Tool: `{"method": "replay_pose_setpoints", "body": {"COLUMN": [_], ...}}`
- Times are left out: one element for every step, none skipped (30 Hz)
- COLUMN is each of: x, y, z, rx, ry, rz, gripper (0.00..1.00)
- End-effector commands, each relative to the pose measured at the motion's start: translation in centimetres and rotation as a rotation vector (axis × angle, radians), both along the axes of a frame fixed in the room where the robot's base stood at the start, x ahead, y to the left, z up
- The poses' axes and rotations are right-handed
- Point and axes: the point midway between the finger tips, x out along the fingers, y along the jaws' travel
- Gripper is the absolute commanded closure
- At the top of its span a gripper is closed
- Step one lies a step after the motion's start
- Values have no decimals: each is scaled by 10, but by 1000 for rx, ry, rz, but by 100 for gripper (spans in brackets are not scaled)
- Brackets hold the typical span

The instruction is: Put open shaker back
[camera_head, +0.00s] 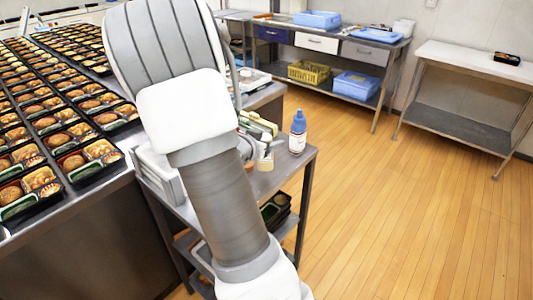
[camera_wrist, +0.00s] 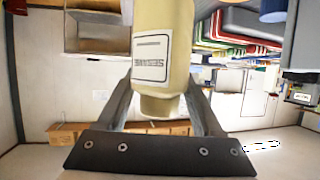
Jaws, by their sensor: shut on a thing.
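In the wrist view, a pale yellow shaker (camera_wrist: 165,38) with a white label reading "SESAME" upside down sits between the fingers of my gripper (camera_wrist: 160,95). My gripper is shut on it. The shaker's narrower end points toward the gripper's base, and its other end runs out of the top of the picture. In the head view my own arm covers the middle, and I cannot make out my gripper there. A small cream container (camera_head: 265,160) stands on the side cart (camera_head: 290,176), just right of my arm.
A white bottle with a blue cap (camera_head: 298,132) stands near the cart's right edge. Many filled bento trays (camera_head: 85,158) cover the table at left. Blue bins (camera_head: 355,86) and a yellow crate (camera_head: 309,72) are on the back workbench. The wooden floor at right is clear.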

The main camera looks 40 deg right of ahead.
Motion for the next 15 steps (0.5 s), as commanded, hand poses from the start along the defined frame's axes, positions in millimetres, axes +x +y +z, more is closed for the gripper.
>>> {"method": "replay_pose_setpoints", "body": {"x": [1, 1, 1, 0, 0, 0, 0, 0, 0, 0, 0, 0, 0, 0, 0], "y": [-1, -1, -1, -1, -1, -1, -1, -1, -1, -1, -1, 0, 0, 0, 0], "z": [-3, -5, -10, -15, -20, -27, -31, -35, -40, -41, -42, -41, -40, -40, -40], "rx": [0, 0, 0, 1, 0, 0, 0, -1, -1, 0, 0, 0, -1, 0, 0], "ry": [0, 0, 1, 1, 2, 3, 3, 3, 3, 1, 0, 0, -2, -2, -2], "rz": [0, -1, -1, -2, -2, -2, -2, -1, -1, -2, -2, -1, -2, -1, -1], "gripper": [43, 43, 43, 43, 43, 43, 43, 43, 43, 43, 43, 43, 43, 43, 43]}}
